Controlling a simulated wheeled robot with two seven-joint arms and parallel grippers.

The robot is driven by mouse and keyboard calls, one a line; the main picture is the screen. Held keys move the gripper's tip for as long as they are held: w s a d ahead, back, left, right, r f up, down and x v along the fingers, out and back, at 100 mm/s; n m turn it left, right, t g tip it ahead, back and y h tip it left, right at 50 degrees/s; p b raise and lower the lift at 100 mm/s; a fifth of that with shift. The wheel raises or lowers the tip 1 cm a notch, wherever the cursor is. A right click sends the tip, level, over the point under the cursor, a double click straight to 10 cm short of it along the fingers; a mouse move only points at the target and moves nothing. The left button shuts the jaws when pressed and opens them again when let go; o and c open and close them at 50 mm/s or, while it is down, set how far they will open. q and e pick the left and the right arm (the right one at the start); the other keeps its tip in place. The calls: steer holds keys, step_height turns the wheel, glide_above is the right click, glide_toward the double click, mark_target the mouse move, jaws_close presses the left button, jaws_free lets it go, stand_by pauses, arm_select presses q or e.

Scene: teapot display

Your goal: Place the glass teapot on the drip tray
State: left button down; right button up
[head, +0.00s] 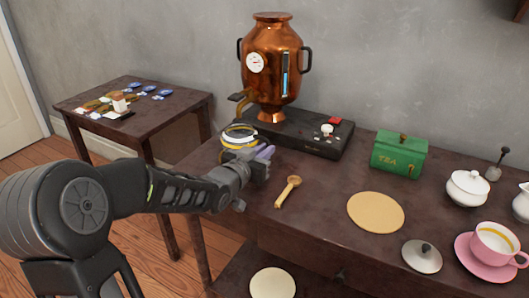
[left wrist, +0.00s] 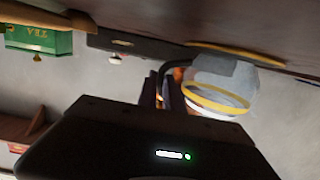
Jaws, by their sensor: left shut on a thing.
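The glass teapot (head: 238,141), clear with a yellow band, is at the left end of the dark urn base, below the copper urn's spout. My left gripper (head: 262,156) is shut on its handle. In the left wrist view, which is upside down, the teapot (left wrist: 222,84) is beyond the fingers of my left gripper (left wrist: 160,88). A yellow rim (left wrist: 240,52) shows close to the teapot's bottom and looks like the drip tray; I cannot tell whether they touch. My right gripper is not in view.
The copper urn (head: 272,65) stands on a black base (head: 313,136). A wooden scoop (head: 288,191), a round tan mat (head: 376,212) and a green tea tin (head: 399,153) are to the right. A white lidded pot (head: 467,188) and a pink saucer (head: 464,259) are further right.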

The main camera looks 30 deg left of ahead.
arm_select(q)
steer(key=shift+s+f+b, duration=0.15)
steer(key=shift+f+b, duration=0.2)
steer(key=shift+f, duration=0.25)
steer(key=c, duration=1.5)
jaws_free()
steer(key=shift+f, duration=0.25)
steer(key=shift+r+p, duration=0.35)
steer(key=shift+p, duration=0.1)
steer(key=shift+r+p, duration=0.3)
steer(key=shift+p, duration=0.15)
steer(key=s, duration=0.4)
steer(key=s+r+p, duration=0.1)
steer(key=s, duration=0.2)
steer(key=s+r, duration=0.1)
steer(key=s, duration=0.3)
steer(key=shift+s+d+r, duration=0.2)
steer(key=shift+s, duration=0.1)
